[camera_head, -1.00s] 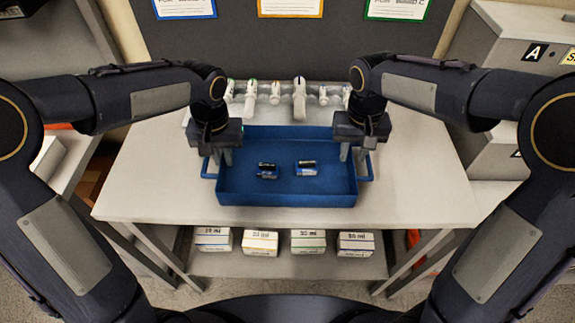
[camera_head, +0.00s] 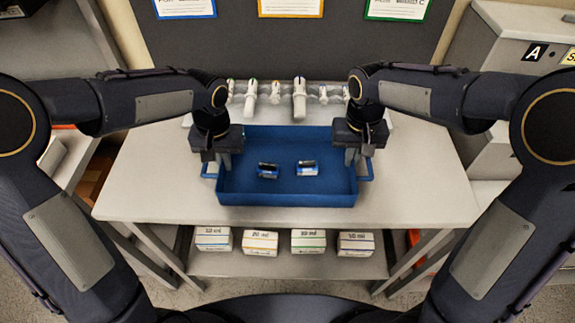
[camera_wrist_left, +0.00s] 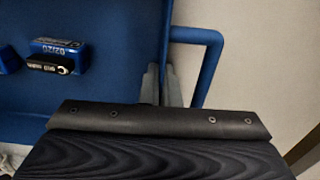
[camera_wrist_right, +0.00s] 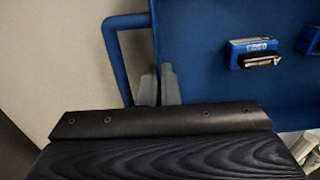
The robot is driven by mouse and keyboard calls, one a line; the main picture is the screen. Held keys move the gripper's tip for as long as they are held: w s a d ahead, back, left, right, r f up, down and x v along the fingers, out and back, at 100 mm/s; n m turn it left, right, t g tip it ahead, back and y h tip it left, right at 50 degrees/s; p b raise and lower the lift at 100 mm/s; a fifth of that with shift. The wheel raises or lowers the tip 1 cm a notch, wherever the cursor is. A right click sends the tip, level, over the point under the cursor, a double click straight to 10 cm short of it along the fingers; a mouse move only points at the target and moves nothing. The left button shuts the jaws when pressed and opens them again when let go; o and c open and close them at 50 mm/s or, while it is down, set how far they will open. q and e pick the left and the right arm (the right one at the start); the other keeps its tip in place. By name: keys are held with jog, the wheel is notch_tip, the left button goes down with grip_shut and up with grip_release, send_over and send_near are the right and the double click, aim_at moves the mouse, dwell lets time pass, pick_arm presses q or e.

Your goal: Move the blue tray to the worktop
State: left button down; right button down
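The blue tray (camera_head: 287,199) stands on the white-topped table, with a loop handle at each side and two small blue and black packs (camera_head: 268,170) (camera_head: 307,168) inside. My left gripper (camera_head: 223,161) is at the tray's left wall; in the left wrist view its fingers (camera_wrist_left: 162,85) lie close on both sides of the wall, beside the handle (camera_wrist_left: 208,70). My right gripper (camera_head: 352,159) is likewise at the right wall, its fingers (camera_wrist_right: 158,86) close on both sides, beside the handle (camera_wrist_right: 119,60). Both look shut on the walls. Finger contact is partly hidden.
Behind the tray is a row of white fittings (camera_head: 299,98) on a pale rack. Several small boxes (camera_head: 308,241) sit on the shelf below. The tabletop (camera_head: 425,180) is bare at both sides. Grey cabinets (camera_head: 505,55) stand at the right.

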pick_arm(q)
jog(key=shift+r, duration=0.1)
